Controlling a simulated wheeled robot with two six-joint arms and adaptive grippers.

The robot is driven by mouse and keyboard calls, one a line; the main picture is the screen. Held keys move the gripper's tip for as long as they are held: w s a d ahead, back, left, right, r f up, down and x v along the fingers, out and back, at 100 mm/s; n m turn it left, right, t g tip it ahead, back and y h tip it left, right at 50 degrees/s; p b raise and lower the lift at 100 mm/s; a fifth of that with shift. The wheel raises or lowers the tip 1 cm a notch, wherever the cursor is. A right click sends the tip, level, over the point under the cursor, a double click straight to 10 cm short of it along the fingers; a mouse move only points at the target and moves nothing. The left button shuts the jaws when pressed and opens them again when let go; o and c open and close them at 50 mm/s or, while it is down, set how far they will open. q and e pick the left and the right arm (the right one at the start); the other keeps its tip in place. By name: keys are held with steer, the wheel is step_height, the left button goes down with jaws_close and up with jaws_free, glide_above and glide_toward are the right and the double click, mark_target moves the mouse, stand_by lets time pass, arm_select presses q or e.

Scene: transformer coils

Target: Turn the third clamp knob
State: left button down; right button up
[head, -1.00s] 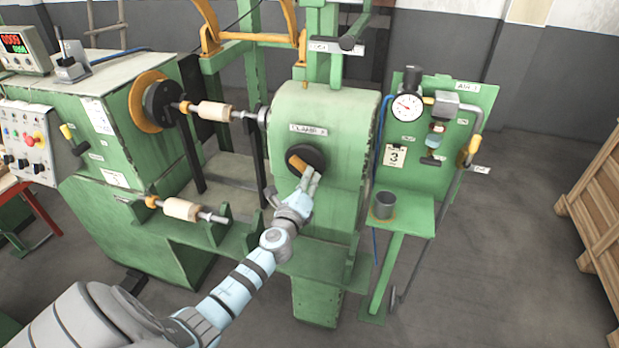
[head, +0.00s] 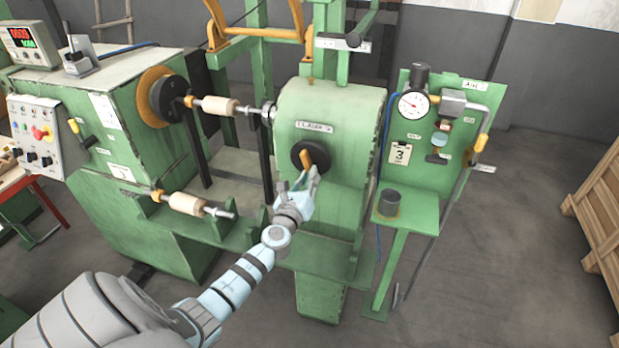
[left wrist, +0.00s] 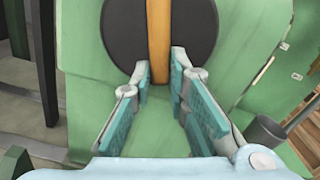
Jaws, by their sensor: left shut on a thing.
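The clamp knob is a black disc (head: 300,147) with an orange bar handle (head: 306,159) across it. It sits on the front of the rounded green housing (head: 340,112), under a small clamp label (head: 314,127) whose number is too small to read surely. In the left wrist view the black disc (left wrist: 196,30) fills the top middle and its orange bar (left wrist: 158,40) stands nearly upright. My left gripper (head: 307,178) is at the knob, shut on the orange bar, with one finger on each side of the bar's lower end (left wrist: 161,78). My right gripper is out of view.
A coil on a spindle (head: 214,105) lies left of the housing, with another coil (head: 186,203) below it. A green panel with a gauge (head: 412,105) and a shelf holding a grey cup (head: 389,202) stands at right.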

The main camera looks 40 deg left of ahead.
arm_select(q)
steer(key=shift+f, duration=0.15)
steer(key=c, duration=1.6)
jaws_free()
steer(key=shift+o, duration=0.2)
steer(key=v, duration=1.2)
